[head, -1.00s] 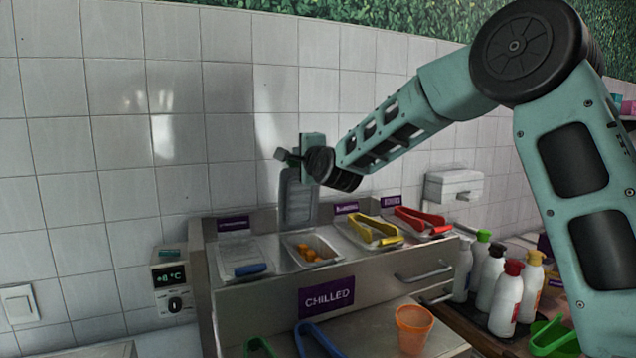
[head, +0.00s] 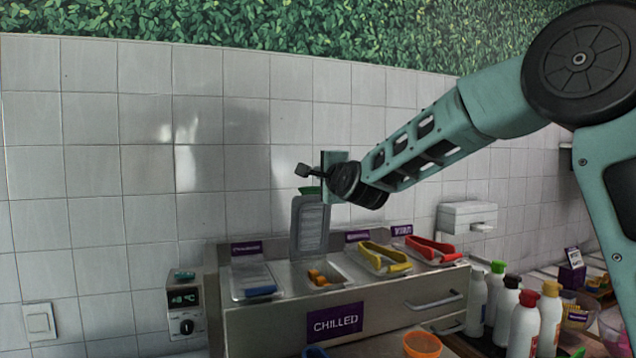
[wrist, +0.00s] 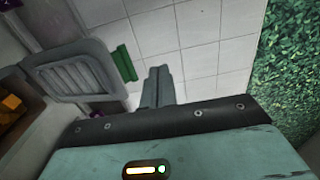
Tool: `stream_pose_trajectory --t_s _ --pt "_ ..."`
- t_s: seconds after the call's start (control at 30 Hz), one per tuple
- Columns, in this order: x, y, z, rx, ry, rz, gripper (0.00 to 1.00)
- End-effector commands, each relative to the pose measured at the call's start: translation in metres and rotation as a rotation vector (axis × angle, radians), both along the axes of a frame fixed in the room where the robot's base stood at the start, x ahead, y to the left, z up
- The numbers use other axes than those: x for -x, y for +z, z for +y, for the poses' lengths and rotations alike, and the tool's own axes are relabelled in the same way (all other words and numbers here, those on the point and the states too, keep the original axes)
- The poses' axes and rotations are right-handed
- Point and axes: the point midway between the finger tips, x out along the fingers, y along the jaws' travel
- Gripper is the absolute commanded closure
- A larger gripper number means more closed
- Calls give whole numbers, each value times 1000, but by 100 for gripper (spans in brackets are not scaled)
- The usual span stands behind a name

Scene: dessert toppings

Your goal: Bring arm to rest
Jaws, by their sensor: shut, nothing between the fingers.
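My gripper (head: 303,170) is at the end of my raised arm, in front of the tiled wall and above the chilled counter. In the wrist view its two grey fingers (wrist: 158,88) lie together with nothing between them. A grey lid (head: 310,228) with a green handle (head: 309,190) stands upright behind an open bin, just below my gripper. The lid (wrist: 78,78) and its green handle (wrist: 125,62) also show in the wrist view, apart from the fingers.
The chilled counter (head: 375,312) holds an open bin with orange pieces (head: 325,277), yellow tongs (head: 385,258) and red tongs (head: 433,249). Several bottles (head: 522,325) stand at the right. An orange cup (head: 422,345) is at the bottom edge. The wall space left of my gripper is clear.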

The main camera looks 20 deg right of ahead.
Motion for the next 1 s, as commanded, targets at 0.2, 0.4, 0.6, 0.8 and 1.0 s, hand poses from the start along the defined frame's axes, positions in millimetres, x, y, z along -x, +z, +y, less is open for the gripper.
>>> stream_pose_trajectory --t_s 0.2,0.4,0.6,0.8,1.0 --pt "30 9 0 3 -1 -4 100" --pt "53 19 -1 2 -1 -2 100" --pt "62 24 -1 0 -1 0 100" --pt "66 13 12 35 24 35 100" --pt "101 -63 82 290 205 245 100"
